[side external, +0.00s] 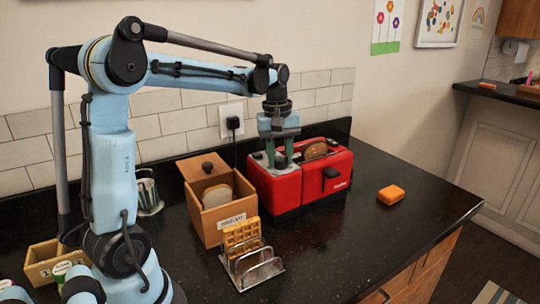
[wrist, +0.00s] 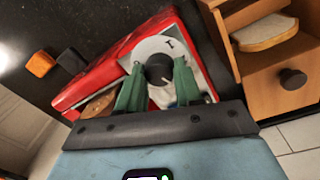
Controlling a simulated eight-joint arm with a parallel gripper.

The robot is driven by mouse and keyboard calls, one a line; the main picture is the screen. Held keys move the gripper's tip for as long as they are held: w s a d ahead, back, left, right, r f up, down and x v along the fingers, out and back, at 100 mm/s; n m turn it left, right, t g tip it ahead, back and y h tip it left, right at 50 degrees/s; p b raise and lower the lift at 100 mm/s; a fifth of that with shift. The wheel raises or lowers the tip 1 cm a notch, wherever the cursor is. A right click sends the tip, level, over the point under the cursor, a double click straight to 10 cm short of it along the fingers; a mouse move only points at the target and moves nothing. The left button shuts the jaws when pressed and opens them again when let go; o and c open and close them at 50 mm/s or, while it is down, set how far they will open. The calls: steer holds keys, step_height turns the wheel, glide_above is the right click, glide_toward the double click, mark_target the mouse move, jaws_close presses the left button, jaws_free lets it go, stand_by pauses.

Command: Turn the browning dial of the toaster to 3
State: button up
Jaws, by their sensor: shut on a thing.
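The red toaster (side external: 285,192) stands on the dark counter against the wall, and it also shows in the wrist view (wrist: 132,43). A slice of bread (side external: 316,150) is in one of its slots. The browning dial (wrist: 158,70) is a dark round knob on a pale plate with dark markings; I cannot read its setting. My gripper (side external: 280,160) points down over the left part of the toaster. In the wrist view its green fingers are shut on the dial, one on each side. The dial is hidden in the side view.
A wooden bread box (side external: 211,227) with bread inside stands close left of the toaster. In front is a metal rack (side external: 258,272) holding a waffle (side external: 242,238). A plug (side external: 233,123) and cord are behind.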

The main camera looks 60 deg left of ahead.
mark_target(277, 159)
stand_by(0.4)
steer(key=o, duration=1)
steer(key=shift+o, duration=0.2)
steer(key=shift+r, duration=0.1)
step_height(277, 159, up, 12)
steer(key=shift+s, duration=0.4)
steer(key=shift+a, duration=0.1)
steer(key=s+d+f+m+t, duration=0.3)
steer(key=s+d+f+m, duration=0.1)
steer(key=d+f+m, duration=0.2)
steer(key=s+d+f+m+t, duration=0.3)
steer(key=s+d+f+m, duration=0.1)
steer(key=d+f+m, duration=0.3)
steer(key=shift+s+d+f+m, duration=0.3)
steer(key=shift+d+f, duration=0.45)
steer(key=shift+d, duration=0.35)
